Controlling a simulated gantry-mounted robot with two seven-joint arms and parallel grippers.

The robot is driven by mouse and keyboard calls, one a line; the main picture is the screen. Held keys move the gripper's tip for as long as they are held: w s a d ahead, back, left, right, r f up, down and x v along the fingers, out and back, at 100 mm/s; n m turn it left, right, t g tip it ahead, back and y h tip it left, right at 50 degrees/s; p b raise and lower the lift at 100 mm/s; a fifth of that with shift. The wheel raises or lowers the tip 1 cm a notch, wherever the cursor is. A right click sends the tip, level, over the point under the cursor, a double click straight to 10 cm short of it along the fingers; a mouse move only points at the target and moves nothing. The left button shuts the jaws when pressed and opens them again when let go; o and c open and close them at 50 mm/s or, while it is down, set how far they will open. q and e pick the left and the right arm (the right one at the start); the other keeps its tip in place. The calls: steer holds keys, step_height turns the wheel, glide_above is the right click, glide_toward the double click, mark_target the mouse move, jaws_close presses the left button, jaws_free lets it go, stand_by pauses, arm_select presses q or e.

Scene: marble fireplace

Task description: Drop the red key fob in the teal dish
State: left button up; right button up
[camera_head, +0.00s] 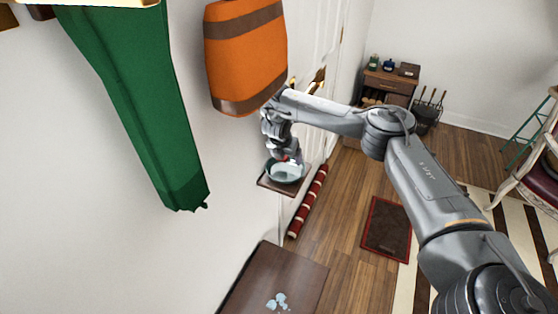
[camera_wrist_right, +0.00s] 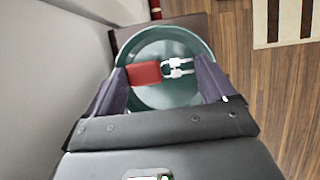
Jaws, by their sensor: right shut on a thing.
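The teal dish (camera_head: 285,178) sits on a small dark wall shelf. It also fills the middle of the right wrist view (camera_wrist_right: 165,98), with its round rim around the fingertips. My right gripper (camera_head: 286,157) is just above the dish, at its opening. It is shut on the red key fob (camera_wrist_right: 145,74), which has a pale metal clasp or ring part (camera_wrist_right: 178,67) on its right side. The fob is seen over the dish's inside in the wrist view; the gap beneath it is hard to judge. In the head view only a speck of red shows. My left gripper is out of view.
The small dark shelf (camera_head: 269,184) juts from the white wall. An orange striped bag or cloth (camera_head: 246,55) and a green cloth (camera_head: 145,110) hang nearby. A dark table (camera_head: 255,284) with pale blue pieces stands below.

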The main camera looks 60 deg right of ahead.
mark_target(287, 162)
steer(key=shift+s+f+b, duration=0.15)
steer(key=shift+f+b, duration=0.4)
steer(key=shift+f, duration=0.2)
steer(key=shift+s+f+b, duration=0.1)
steer(key=shift+f+b, duration=0.45)
steer(key=shift+f, duration=0.2)
steer(key=shift+w, duration=0.1)
steer(key=shift+f, duration=0.15)
steer(key=o, duration=0.9)
steer(key=shift+f, duration=0.15)
steer(key=shift+c, duration=0.2)
